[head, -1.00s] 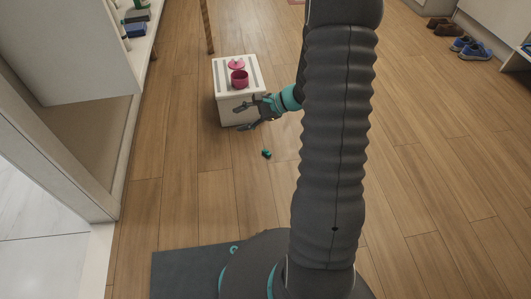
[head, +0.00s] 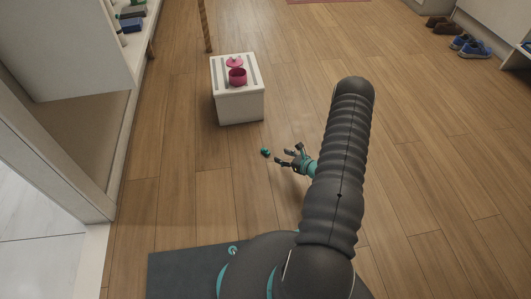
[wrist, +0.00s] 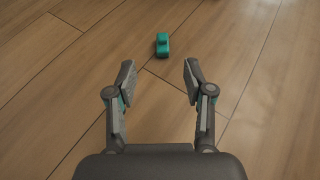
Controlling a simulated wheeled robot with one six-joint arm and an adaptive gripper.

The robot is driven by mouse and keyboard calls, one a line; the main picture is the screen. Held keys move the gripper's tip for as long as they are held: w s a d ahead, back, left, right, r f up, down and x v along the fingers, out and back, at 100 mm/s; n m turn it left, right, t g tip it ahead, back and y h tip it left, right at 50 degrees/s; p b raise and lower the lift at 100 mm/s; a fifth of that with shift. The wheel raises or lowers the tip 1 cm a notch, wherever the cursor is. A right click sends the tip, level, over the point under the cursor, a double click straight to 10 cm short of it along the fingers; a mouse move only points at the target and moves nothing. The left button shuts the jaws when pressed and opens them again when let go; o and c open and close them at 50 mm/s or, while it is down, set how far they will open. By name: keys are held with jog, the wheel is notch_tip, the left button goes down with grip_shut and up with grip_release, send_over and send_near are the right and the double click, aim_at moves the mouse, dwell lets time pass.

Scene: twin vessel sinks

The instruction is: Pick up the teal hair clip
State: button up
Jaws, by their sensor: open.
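The teal hair clip (head: 265,152) lies on the wooden floor in front of the white box. In the wrist view the clip (wrist: 162,45) is ahead of the fingertips, roughly midway between them. My gripper (head: 287,157) is low over the floor, just to the right of the clip in the head view. In the wrist view my gripper (wrist: 159,80) is open, with nothing between its fingers. The clip and the fingers are apart.
A white box (head: 240,108) with a pink pot (head: 237,77) on top stands beyond the clip. A white shelf unit (head: 75,50) is at the left. Blue shoes (head: 472,47) and brown shoes (head: 440,23) are at the far right. The floor around the clip is clear.

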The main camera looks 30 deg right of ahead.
aim_at(266, 149)
jog(key=b+x, duration=0.1)
jog(key=x, duration=1.1)
jog(key=shift+s+d+f+b, duration=0.1)
jog(key=shift+d+f+b, duration=0.15)
jog(key=shift+f+b, duration=0.1)
jog(key=shift+w+a+f, duration=0.15)
jog(key=shift+w+a, duration=0.05)
jog(key=shift+w, duration=0.3)
jog(key=c, duration=0.9)
